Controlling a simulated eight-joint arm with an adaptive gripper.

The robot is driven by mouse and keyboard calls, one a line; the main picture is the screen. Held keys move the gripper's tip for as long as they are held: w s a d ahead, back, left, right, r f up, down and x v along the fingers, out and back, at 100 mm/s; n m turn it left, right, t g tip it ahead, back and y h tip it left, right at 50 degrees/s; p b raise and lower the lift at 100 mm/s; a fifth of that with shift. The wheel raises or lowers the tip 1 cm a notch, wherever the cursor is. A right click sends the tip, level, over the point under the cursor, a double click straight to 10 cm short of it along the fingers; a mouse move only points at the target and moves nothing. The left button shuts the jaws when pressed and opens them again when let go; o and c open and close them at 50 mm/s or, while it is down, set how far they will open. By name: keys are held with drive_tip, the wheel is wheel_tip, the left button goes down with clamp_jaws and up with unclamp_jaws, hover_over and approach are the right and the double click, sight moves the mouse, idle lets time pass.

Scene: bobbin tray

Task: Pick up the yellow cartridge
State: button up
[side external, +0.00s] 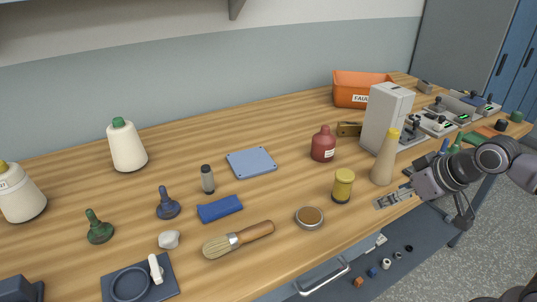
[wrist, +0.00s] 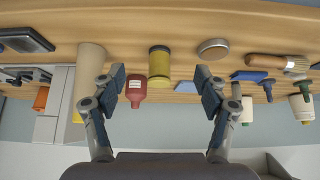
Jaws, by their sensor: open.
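The yellow cartridge (side external: 343,186) is a short upright cylinder with a yellow body and a dark base. It stands on the wooden bench near the front edge. In the wrist view, which looks upside down, the yellow cartridge (wrist: 159,66) shows between my two fingers. My gripper (side external: 393,198) is at the right of the cartridge in the side view, low near the bench edge. Its fingers (wrist: 160,80) are spread wide and empty. The cartridge appears ahead of the fingertips, with no contact visible.
A tan cone with a yellow tip (side external: 384,160) stands close right of the cartridge, near my gripper. A round brown-topped tin (side external: 310,217) lies to its left. A red bottle (side external: 323,145) stands behind. A brush (side external: 238,240) and blue block (side external: 220,208) lie farther left.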

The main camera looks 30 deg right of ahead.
drive_tip(key=m+g+h, duration=0.3)
drive_tip(key=m+g, duration=0.1)
drive_tip(key=m, duration=0.3)
approach(345, 176)
drive_tip(key=f, duration=0.2)
drive_tip(key=shift+t, duration=0.3)
drive_tip(key=shift+d+x, duration=0.15)
drive_tip(key=shift+x, duration=2.3)
drive_tip(key=shift+d+x, duration=0.15)
drive_tip(key=shift+x, duration=2.3)
drive_tip(key=shift+w+r, duration=0.1)
drive_tip(key=shift+r, duration=0.05)
drive_tip(key=shift+c, duration=0.3)
drive_tip(key=c, duration=1.3)
